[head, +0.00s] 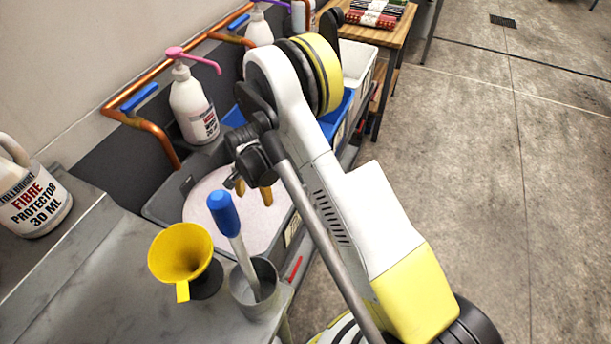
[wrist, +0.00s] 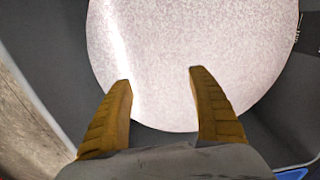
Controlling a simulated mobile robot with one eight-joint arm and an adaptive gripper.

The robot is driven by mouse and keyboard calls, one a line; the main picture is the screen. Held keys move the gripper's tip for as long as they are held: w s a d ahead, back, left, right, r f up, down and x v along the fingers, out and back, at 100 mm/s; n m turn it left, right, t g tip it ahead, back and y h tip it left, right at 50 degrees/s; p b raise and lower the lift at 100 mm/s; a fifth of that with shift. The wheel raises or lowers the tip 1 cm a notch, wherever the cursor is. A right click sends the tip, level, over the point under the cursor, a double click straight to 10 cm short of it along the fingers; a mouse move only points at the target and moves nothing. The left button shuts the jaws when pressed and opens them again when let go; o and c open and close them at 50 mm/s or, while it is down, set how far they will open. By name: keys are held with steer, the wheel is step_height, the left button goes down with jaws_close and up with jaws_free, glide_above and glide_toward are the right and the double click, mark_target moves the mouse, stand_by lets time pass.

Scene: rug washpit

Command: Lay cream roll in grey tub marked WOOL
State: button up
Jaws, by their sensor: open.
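A grey tub (head: 160,206) stands beyond the steel counter, with a pale label (head: 292,229) on its side that I cannot read. A round, flat, speckled pinkish-white surface (head: 265,222) fills much of it; I cannot tell what it is. My gripper (head: 252,190) is over the tub, fingers pointing down. In the wrist view my gripper (wrist: 161,76) is open and empty, its tips over the near part of the pale disc (wrist: 190,45), with the grey tub wall (wrist: 45,65) at the left. I cannot make out a cream roll.
A yellow funnel (head: 180,250) and a metal cup (head: 256,302) with a blue-handled tool stand on the counter. A pump bottle (head: 193,105) and copper pipe (head: 145,72) are behind the tub. Blue and white tubs (head: 357,65) and a wooden table (head: 392,38) with folded textiles (head: 375,14) lie farther off.

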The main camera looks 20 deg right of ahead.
steer(key=s+d+r+n+t, duration=0.1)
steer(key=s+d+r, duration=0.1)
steer(key=r, duration=0.7)
steer(key=s+d+r+n+t, duration=0.1)
steer(key=s+d+r+n, duration=0.15)
steer(key=r, duration=0.65)
steer(key=s+d+r+n+t, duration=0.1)
steer(key=s+d+r, duration=0.15)
steer(key=r, duration=0.65)
steer(key=s+d+r+n+t, duration=0.2)
steer(key=s+r, duration=0.1)
steer(key=s, duration=0.5)
steer(key=s+d+r+n+t, duration=0.2)
steer(key=s+r, duration=0.2)
steer(key=s, duration=0.5)
steer(key=shift+d+r, duration=0.25)
steer(key=shift+d, duration=0.15)
